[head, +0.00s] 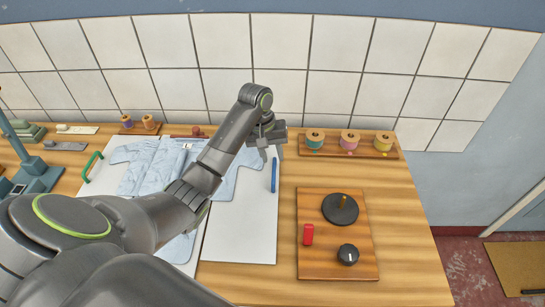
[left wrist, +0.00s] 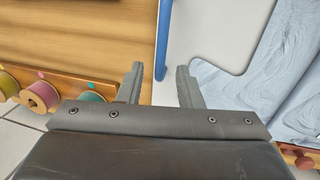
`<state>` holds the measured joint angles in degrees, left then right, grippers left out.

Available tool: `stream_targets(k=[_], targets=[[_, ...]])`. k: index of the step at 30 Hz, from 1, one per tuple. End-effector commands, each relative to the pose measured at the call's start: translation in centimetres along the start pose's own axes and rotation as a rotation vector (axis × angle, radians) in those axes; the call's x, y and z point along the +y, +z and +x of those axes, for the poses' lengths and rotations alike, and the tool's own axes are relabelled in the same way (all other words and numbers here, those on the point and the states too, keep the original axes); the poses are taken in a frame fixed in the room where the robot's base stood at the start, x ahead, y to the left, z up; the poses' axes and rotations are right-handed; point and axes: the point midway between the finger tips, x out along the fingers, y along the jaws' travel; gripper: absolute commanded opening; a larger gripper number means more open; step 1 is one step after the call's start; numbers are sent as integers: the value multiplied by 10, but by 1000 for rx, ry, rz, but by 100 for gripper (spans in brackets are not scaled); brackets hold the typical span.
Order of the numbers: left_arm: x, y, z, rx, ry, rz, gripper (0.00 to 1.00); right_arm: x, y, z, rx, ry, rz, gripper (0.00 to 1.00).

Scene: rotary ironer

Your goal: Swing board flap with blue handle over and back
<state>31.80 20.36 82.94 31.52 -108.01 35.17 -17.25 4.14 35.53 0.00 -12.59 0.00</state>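The white board flap (head: 240,230) lies flat on the table, right of the middle of the folding board, with part of the light-blue shirt (head: 135,180) over it. Its blue handle (head: 274,175) runs along the flap's right edge. My left gripper (head: 272,154) is open and empty near the handle's far end, its fingers pointing down. In the left wrist view, the blue handle (left wrist: 162,40) shows between the two spread fingers (left wrist: 160,68); I cannot tell how far below them it is. My arm hides part of the shirt and board. My right gripper is not in view.
A spool rack (head: 349,152) stands right of the gripper by the tiled wall. A wooden panel (head: 320,265) with a red block, a dark knob and a dark disc lies right of the flap. A green handle (head: 92,165) is on the board's left side.

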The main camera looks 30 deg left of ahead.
Motion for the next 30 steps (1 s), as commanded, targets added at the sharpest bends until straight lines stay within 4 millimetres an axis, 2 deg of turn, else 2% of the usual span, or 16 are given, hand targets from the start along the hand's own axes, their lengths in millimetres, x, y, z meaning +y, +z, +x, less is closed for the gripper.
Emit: stream_targets(k=[5,13,21,30], targets=[[0,0,12,0,-1,0,32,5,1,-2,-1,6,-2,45],[0,0,13,1,-1,1,32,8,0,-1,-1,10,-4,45],[0,0,13,1,-1,1,0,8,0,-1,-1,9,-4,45],[0,0,13,2,0,0,0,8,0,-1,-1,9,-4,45]])
